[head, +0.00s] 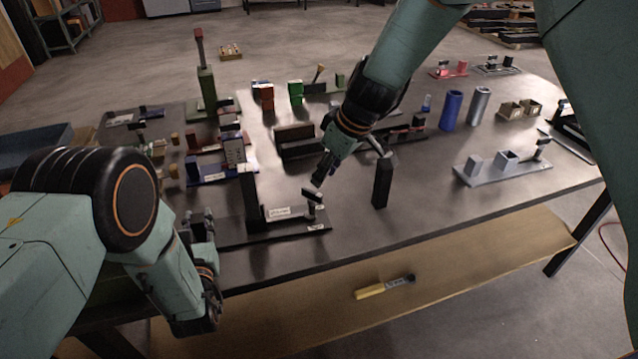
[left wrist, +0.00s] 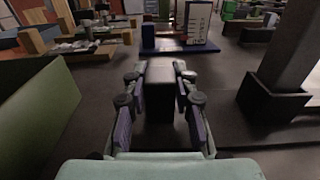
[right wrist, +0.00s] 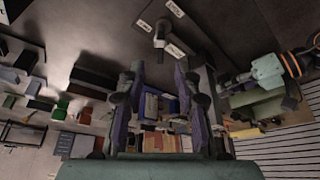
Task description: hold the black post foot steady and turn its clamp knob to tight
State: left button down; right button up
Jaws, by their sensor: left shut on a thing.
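The black post foot (head: 290,230) is a flat dark plate on the table with an upright black post (head: 250,195); the post also shows at the right of the left wrist view (left wrist: 290,60). Its clamp knob (head: 313,198) stands on the plate's right end, beside white labels. In the right wrist view the knob (right wrist: 160,35) is ahead of the fingers, among several labels too small to read surely. My left gripper (head: 200,228) is shut on a dark block (left wrist: 160,75) at the plate's left end. My right gripper (head: 322,178) is open just above the knob, apart from it.
A separate black post (head: 382,182) stands right of my right gripper. A grey fixture (head: 500,168) lies further right, with blue and grey cylinders (head: 451,110) behind it. A blue stand with a white panel (head: 233,152) is behind the post. The table's front edge is close.

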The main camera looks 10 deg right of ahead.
aim_at(312, 192)
jog(key=v, duration=0.5)
jog(key=shift+w+a, duration=0.1)
jog(key=x, duration=1.2)
jog(key=shift+c, duration=0.3)
grip_shut()
